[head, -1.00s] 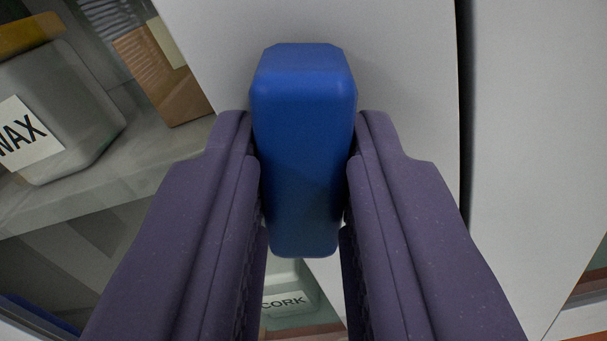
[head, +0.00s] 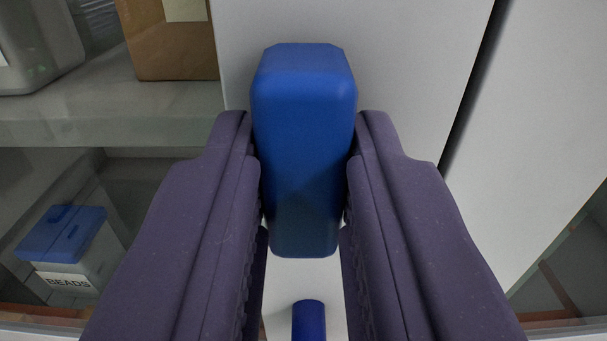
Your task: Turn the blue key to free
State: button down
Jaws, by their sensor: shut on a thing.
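The blue key (head: 303,140) is a rounded blue block in the middle of the head view, in front of a white panel (head: 400,70). My gripper (head: 304,170) is shut on it, with one dark purple finger pressed to each side. The key stands upright in the picture, in line with the fingers. Its base, where it would meet the panel, is hidden behind it. A second blue piece (head: 309,320), small and rounded, shows below the key between the fingers.
On the left, behind glass, are shelves with a grey container (head: 40,45), a brown box (head: 172,45) and a blue-lidded box labelled BEADS (head: 65,250). A dark gap (head: 475,95) runs between the white panels at the right. Another glazed opening (head: 565,275) is at lower right.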

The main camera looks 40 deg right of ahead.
jog(key=c, duration=1)
grip_release()
jog(key=shift+o, duration=0.2)
jog(key=b+v, duration=0.2)
jog(key=v, duration=0.5)
jog(key=shift+s+a, duration=0.25)
jog(key=shift+s, duration=0.05)
